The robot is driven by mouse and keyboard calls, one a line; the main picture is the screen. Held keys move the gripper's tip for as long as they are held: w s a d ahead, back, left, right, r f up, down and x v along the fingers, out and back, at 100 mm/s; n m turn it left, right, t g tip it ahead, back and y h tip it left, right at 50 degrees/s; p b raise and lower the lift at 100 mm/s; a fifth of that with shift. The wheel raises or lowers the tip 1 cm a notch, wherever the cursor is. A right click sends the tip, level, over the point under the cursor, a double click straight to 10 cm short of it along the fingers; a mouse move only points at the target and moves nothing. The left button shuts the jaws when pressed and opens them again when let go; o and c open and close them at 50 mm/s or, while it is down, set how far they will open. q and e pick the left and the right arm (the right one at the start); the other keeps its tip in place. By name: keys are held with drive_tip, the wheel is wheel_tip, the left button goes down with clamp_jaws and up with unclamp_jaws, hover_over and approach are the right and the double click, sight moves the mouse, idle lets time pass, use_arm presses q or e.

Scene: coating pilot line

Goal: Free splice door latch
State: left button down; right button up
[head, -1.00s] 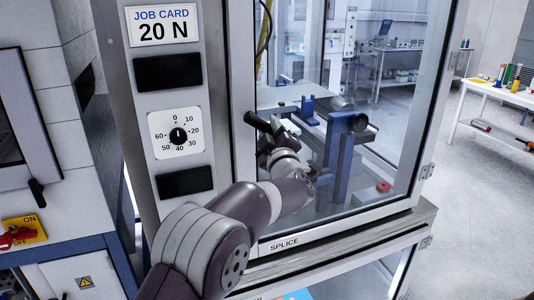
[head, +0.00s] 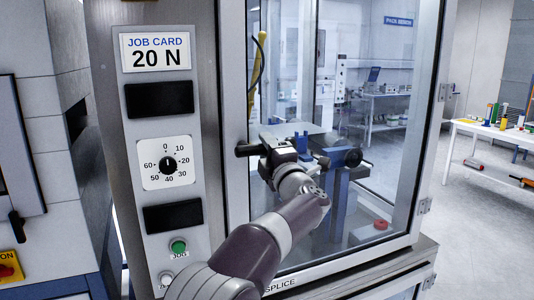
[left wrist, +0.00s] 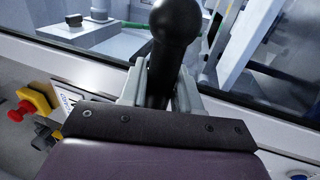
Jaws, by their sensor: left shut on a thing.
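The splice door (head: 395,215) is a framed glass door with hinges on its right side, and it looks closed. Its black latch handle (head: 246,150) is at the door's left edge and lies about level in the head view. My left gripper (head: 268,150) is shut on the handle. In the left wrist view the handle's round black knob (left wrist: 177,18) stands out beyond the two grey fingers of my left gripper (left wrist: 160,90). The fingers partly hide the handle and its mount. My right gripper is not in view.
Left of the door is a panel with a job card (head: 160,52) reading 20 N, a dial (head: 168,165) and a green button (head: 178,246). Behind the glass are blue fixtures (head: 338,195) and a red button (head: 381,225). Open floor lies to the right.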

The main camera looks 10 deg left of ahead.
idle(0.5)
use_arm(q)
drive_tip(key=c, duration=0.9)
unclamp_jaws()
drive_tip(key=shift+a, duration=0.1)
drive_tip(key=shift+s+d+f, duration=0.1)
drive_tip(key=shift+s+d, duration=0.05)
drive_tip(key=shift+d, duration=0.05)
drive_tip(key=b+v, duration=0.4)
drive_tip(key=v, duration=0.8)
drive_tip(key=shift+s, duration=0.15)
